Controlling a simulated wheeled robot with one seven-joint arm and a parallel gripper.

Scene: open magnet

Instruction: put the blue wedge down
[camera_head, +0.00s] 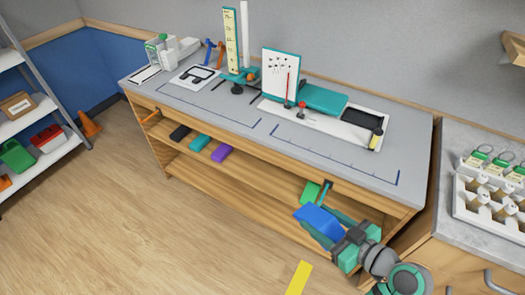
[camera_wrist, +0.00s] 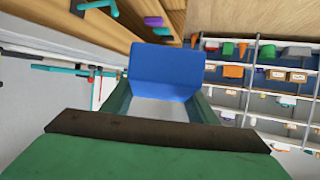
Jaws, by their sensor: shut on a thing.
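The blue wedge (camera_head: 319,222) is held in my gripper (camera_head: 324,218), in front of the workbench's front face and below its top. In the wrist view the wedge (camera_wrist: 166,74) lies between the two green fingers of my gripper (camera_wrist: 163,97), which are shut on it. The grey bench top (camera_head: 340,158) is above and behind the gripper in the head view. The wedge appears clear of the bench, though the exact gap to the shelf edge cannot be told.
The bench holds a teal-and-white apparatus (camera_head: 320,98), a yellow scale (camera_head: 231,42) and a small tray (camera_head: 195,77). Black, teal and purple blocks (camera_head: 221,153) lie on the shelf below. The front of the bench top has bare room. A shelving rack (camera_head: 40,125) stands at left.

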